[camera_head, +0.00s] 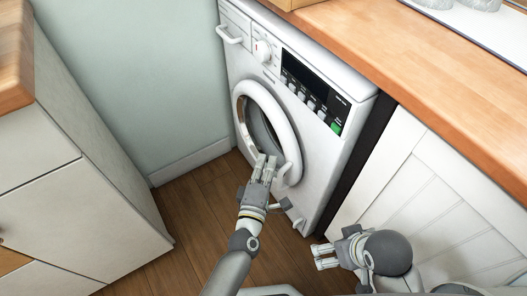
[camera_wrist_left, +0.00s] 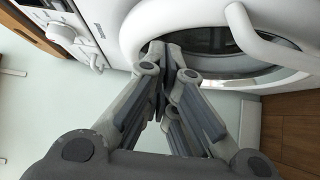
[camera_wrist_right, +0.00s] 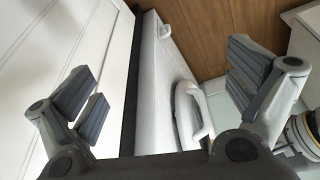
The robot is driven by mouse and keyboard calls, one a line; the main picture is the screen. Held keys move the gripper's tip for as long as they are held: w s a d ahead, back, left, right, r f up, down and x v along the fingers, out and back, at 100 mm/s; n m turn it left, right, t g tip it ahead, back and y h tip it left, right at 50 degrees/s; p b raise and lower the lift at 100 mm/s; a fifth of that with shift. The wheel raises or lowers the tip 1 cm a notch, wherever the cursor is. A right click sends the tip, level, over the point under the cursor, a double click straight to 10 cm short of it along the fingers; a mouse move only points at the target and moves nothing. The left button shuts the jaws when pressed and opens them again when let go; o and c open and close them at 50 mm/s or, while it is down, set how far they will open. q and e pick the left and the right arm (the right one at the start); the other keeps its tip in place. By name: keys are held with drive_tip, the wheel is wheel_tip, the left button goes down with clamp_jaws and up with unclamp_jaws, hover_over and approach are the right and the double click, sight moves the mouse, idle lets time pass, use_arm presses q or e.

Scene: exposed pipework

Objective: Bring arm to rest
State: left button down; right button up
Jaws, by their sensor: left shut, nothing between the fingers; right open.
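My left gripper (camera_head: 266,160) is shut and empty, in front of the lower part of the washing machine's round door (camera_head: 247,106). In the left wrist view its fingertips (camera_wrist_left: 168,48) meet close to the door ring (camera_wrist_left: 140,32); whether they touch it I cannot tell. My right gripper (camera_head: 316,257) is open and empty, low in front of the white cabinet front. In the right wrist view its fingers (camera_wrist_right: 166,88) stand wide apart with nothing between them, and the machine's door handle (camera_wrist_right: 205,118) shows beyond.
The white washing machine (camera_head: 318,168) stands under a wooden countertop (camera_head: 440,75). White panelled cabinets (camera_head: 425,200) are at the right, and a pale cabinet (camera_head: 85,190) is at the left. Wooden floor (camera_head: 195,205) is clear between the left cabinet and the machine.

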use_arm(q)
drive_tip(key=s, duration=0.3)
drive_tip(key=s+d, duration=0.1)
drive_tip(key=s, duration=0.1)
drive_tip(key=shift+s, duration=0.3)
use_arm(e)
drive_tip(key=shift+x, duration=1.2)
drive_tip(key=shift+a, duration=0.1)
